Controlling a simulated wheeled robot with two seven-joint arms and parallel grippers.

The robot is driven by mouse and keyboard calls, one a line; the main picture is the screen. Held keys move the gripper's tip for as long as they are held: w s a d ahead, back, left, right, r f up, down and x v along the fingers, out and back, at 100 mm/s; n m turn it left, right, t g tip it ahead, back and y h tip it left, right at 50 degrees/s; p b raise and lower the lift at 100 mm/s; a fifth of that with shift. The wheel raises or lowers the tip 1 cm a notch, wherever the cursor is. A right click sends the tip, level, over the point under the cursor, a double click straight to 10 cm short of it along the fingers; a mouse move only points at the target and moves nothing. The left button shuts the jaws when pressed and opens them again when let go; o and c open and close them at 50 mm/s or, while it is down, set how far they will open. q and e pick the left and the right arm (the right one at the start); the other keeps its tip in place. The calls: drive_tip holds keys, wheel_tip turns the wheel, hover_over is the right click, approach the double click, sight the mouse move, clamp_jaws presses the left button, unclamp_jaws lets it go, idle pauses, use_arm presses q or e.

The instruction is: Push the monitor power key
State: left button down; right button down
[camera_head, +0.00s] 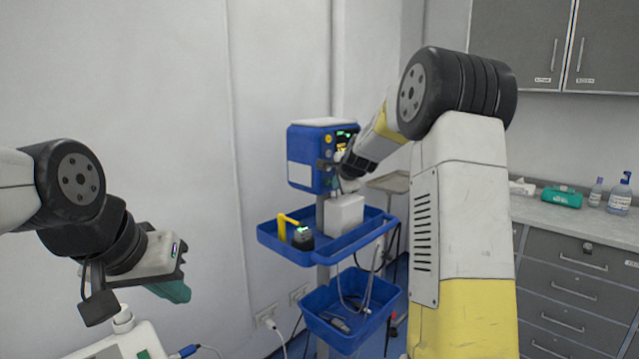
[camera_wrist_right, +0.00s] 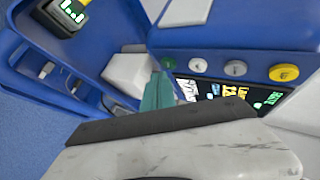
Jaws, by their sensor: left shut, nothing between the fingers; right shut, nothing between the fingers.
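The blue monitor (camera_head: 304,172) stands on a cart, its lit screen partly hidden behind my right arm in the head view. In the right wrist view its screen (camera_wrist_right: 225,92) shows coloured readouts. I cannot tell which is the power key. My right gripper (camera_wrist_right: 157,92) is shut, its teal fingertips close to the green-ringed end of the row; contact is unclear. My left gripper (camera_head: 177,291) is shut and empty, away from the monitor.
A lower blue basket (camera_head: 352,333) holds cables. A counter with bottles (camera_head: 619,194) stands at the right. White equipment (camera_head: 117,346) is below my left gripper.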

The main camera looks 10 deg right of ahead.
drive_tip(key=s+d, duration=0.3)
drive_tip(key=s, duration=0.1)
drive_tip(key=shift+s+d, duration=0.35)
drive_tip(key=shift+s, duration=0.05)
idle(1.3)
